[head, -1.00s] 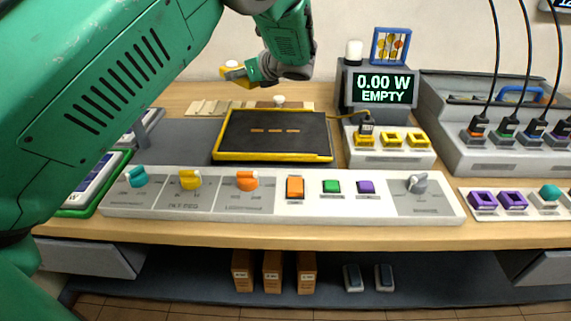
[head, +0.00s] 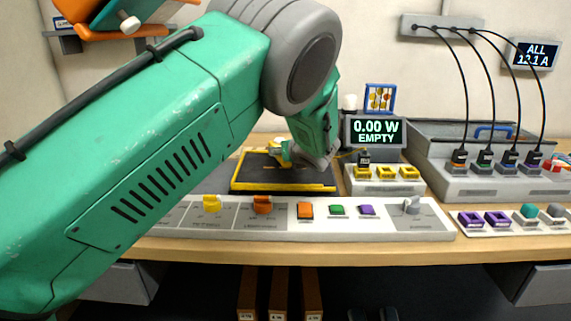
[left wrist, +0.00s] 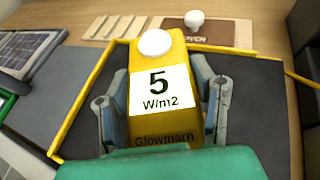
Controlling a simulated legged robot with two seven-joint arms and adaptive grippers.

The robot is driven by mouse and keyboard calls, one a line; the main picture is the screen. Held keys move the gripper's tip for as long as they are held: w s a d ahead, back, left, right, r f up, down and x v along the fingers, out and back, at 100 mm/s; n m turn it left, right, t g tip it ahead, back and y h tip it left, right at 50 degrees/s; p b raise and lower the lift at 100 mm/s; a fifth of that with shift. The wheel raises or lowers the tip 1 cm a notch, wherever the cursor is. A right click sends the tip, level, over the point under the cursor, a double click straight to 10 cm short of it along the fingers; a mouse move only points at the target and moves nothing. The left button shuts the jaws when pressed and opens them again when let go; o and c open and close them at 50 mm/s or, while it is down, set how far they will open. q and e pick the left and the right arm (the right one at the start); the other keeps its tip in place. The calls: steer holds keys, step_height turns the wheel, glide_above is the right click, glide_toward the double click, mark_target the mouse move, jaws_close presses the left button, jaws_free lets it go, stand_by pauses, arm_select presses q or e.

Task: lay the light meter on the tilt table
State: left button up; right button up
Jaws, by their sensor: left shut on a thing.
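The light meter (left wrist: 158,115) is a yellow block with a white dome and a label reading 5 W/m2. My left gripper (left wrist: 160,98) is shut on it, one finger on each side. In the head view my left gripper (head: 291,157) is low over the tilt table, a dark panel with a yellow frame (head: 285,188); the light meter (head: 281,146) is partly hidden there. In the left wrist view the panel (left wrist: 260,115) shows behind the meter. I cannot tell whether the meter touches it. My right gripper is not in view.
A control strip (head: 385,222) with knobs and buttons runs along the front. A display (head: 376,131) reading 0.00 W EMPTY stands right of the table, behind yellow sockets (head: 385,173). A grey unit with black cables (head: 480,185) is farther right.

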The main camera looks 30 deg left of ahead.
arm_select(q)
steer(key=f, duration=0.2)
steer(key=shift+d+f, duration=0.25)
steer(key=shift+f, duration=0.05)
steer(key=shift+d+f, duration=0.1)
steer(key=shift+f, duration=0.15)
steer(key=shift+a+f+b, duration=0.2)
steer(key=shift+b, duration=0.15)
steer(key=o, duration=1.3)
steer(key=shift+a, duration=0.1)
